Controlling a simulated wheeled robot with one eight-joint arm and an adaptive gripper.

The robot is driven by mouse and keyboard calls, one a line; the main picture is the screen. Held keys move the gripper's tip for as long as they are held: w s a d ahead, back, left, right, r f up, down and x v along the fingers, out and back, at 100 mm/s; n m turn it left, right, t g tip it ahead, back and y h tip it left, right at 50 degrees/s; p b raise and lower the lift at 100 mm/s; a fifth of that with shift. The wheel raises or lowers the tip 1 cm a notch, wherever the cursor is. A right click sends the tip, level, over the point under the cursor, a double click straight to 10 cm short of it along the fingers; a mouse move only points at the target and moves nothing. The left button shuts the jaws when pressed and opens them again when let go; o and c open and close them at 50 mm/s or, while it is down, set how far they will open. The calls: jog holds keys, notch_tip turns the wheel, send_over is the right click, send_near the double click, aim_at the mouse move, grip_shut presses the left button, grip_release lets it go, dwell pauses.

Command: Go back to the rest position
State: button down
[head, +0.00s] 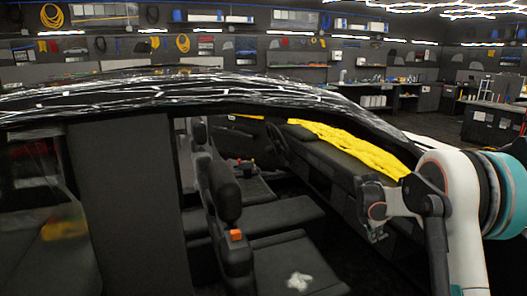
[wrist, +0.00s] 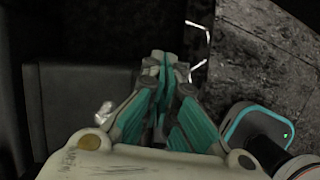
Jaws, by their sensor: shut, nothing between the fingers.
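My gripper (wrist: 165,62) shows in the wrist view with its teal fingers closed together and nothing between them. In the head view my arm comes in from the right, and its end is beside the open side of the black car (head: 180,92). Which part there is the fingertips is hard to make out. In the wrist view the gripper is above dark surfaces, with a dark seat-like panel (wrist: 75,100) on the left and a speckled dark surface on the right.
Inside the car are dark seats (head: 228,190), a yellow cloth (head: 350,145) along the dashboard, an orange item (head: 236,235) and a crumpled white piece (head: 299,281) on the front seat. The car's roof edge and pillar are close to my arm. Workbenches (head: 390,95) stand behind.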

jog(key=s+a+r+m+t+y, duration=0.1)
jog(key=s+a+r+m, duration=0.45)
jog(key=s+r, duration=0.35)
jog(key=s+a+r+m+t+y, duration=0.1)
jog(key=s+a+r+m+t, duration=0.1)
jog(key=s+a+r+m, duration=0.5)
jog(key=s+a+m+t+y, duration=0.1)
jog(key=s+a+m, duration=0.2)
jog(key=s, duration=0.9)
jog(key=s+a+m+t+y, duration=0.1)
jog(key=s+a+m, duration=0.3)
jog(key=s, duration=0.9)
jog(key=shift+s+a+f+m, duration=0.25)
jog(key=shift+a+m, duration=0.05)
jog(key=shift+m, duration=0.05)
